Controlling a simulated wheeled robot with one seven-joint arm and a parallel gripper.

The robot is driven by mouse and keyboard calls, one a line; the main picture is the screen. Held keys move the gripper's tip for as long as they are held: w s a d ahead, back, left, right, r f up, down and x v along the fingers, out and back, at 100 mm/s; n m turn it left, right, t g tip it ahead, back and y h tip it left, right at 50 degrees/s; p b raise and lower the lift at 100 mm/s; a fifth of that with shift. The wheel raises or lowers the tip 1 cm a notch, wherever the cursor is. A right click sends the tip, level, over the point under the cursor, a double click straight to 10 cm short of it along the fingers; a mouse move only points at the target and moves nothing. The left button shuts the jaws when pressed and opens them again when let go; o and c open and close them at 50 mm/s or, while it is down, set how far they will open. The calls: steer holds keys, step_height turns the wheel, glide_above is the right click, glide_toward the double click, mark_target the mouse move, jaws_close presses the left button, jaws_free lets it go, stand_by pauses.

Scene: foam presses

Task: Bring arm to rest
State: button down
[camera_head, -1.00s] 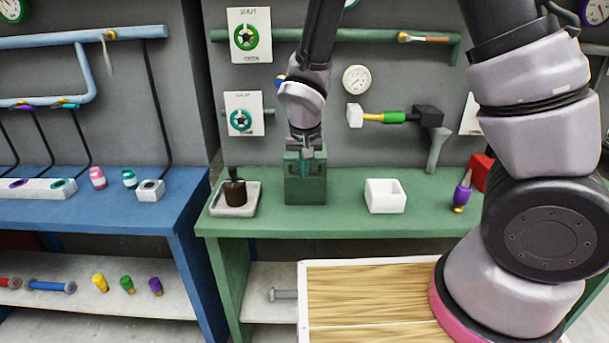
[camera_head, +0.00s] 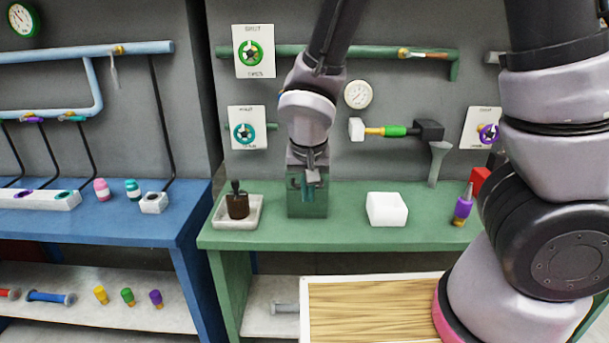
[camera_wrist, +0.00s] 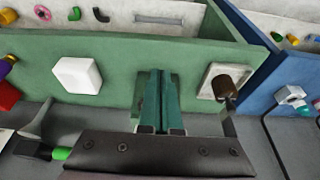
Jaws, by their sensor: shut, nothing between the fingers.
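My gripper (camera_head: 308,187) hangs fingers-down in front of or over a green block-shaped fixture (camera_head: 306,208) on the green bench (camera_head: 345,235). In the wrist view its teal fingers (camera_wrist: 162,88) are together with nothing between them. They overlap the green fixture in both views, and I cannot tell whether they touch it. My arm reaches down to it from the top of the head view.
A white tray (camera_head: 222,221) with a dark brown handled piece (camera_head: 238,205) is left of the fixture. A white box (camera_head: 386,209) and purple-based tool (camera_head: 464,207) are to the right. A hammer-like tool (camera_head: 395,131) and gauge (camera_head: 358,94) are on the wall behind.

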steer(key=w+d+r+m+t+y, duration=0.1)
steer(key=w+d+r+m+y, duration=0.15)
steer(key=d+r, duration=1.7)
steer(key=s+d+r+m+t, duration=0.1)
steer(key=s+d+r+t, duration=0.1)
steer(key=s+r, duration=0.4)
steer(key=shift+s+d+r, duration=0.2)
steer(key=shift+d+r, duration=0.35)
steer(key=shift+d, duration=0.05)
